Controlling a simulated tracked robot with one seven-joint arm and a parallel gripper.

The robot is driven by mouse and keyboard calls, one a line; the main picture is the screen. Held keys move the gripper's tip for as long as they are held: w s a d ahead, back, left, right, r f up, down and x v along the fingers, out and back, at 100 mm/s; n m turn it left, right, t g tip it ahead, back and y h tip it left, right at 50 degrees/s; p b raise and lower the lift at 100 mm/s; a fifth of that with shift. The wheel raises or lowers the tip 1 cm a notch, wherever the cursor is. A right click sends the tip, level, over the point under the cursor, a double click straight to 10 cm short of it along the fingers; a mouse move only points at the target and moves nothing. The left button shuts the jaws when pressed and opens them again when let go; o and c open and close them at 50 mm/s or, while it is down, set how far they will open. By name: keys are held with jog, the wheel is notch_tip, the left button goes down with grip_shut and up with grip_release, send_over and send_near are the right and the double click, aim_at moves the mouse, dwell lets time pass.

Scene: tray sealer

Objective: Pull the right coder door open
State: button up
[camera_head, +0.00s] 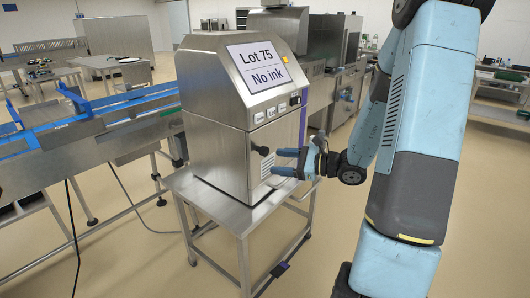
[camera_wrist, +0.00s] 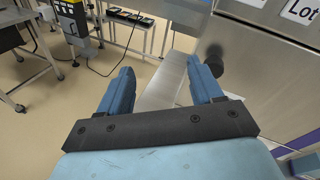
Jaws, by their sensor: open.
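The coder is a steel cabinet (camera_head: 215,110) with a screen (camera_head: 264,64) reading "Lot 75 No ink". Its front door (camera_head: 270,138) looks shut and has a black knob (camera_head: 263,150). The knob also shows in the wrist view (camera_wrist: 214,60), just beyond and to the right of the right fingertip, not between the fingers. My gripper (camera_head: 275,161) is open and empty in front of the door, its blue fingers pointing toward it. In the wrist view my gripper (camera_wrist: 158,66) has a clear gap over the steel stand. Whether a finger touches the knob cannot be told.
The coder stands on a small steel table (camera_head: 215,206). A conveyor with blue rails (camera_head: 100,120) runs on the left, and more machinery (camera_head: 340,80) stands behind. A black cable (camera_head: 75,235) lies on the floor at left. The floor in front is clear.

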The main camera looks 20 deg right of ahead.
aim_at(267, 152)
jog(key=w+d+f+m+t+h, duration=0.2)
jog(key=w+d+f+m+t, duration=0.15)
jog(key=d+m, duration=0.25)
jog(key=shift+t, duration=0.45)
jog(key=x, duration=1.3)
jog(key=shift+w+d+f, duration=0.1)
jog(key=shift+w+f, duration=0.1)
jog(key=shift+c, duration=0.5)
grip_shut()
